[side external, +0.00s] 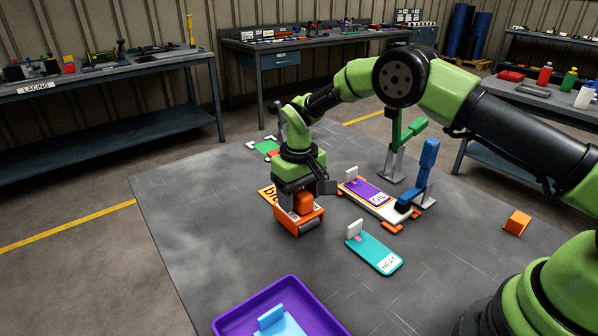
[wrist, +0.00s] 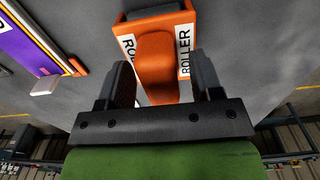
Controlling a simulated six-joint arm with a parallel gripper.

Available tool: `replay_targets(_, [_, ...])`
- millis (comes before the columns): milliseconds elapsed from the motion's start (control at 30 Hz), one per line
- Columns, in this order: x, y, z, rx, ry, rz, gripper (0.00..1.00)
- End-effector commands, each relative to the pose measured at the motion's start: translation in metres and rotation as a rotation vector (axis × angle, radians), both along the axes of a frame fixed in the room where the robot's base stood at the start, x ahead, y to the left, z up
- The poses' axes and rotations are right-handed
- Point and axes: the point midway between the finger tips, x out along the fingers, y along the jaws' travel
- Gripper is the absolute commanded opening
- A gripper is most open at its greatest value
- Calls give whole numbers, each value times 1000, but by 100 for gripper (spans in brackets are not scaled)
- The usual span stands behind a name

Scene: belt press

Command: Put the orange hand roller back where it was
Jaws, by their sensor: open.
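The orange hand roller (side external: 287,222) stands on the dark table under my gripper (side external: 304,188), its grey roller toward the camera. In the wrist view, the hand roller (wrist: 157,58) shows its orange grip and white ROLLER labels. My gripper (wrist: 163,75) is open, one finger on each side of the grip. I see a gap beside the grip at the right finger; contact is hard to tell. An orange label mat with dark letters (side external: 267,196) lies beside and partly behind the roller, mostly hidden.
A white-and-orange press base (side external: 392,214) carries a purple OIL piece (side external: 367,191), with blue (side external: 428,160) and green (side external: 402,135) levers behind. A teal HEAT piece (side external: 374,253) lies nearer.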

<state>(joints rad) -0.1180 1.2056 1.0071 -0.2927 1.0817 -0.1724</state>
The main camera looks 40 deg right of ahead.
Motion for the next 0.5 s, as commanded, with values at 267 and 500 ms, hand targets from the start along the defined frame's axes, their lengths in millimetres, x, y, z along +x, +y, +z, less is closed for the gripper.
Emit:
replay_targets(267, [1, 0, 62, 0, -7, 0, 59])
replay_targets(500, [1, 0, 107, 0, -4, 2, 59])
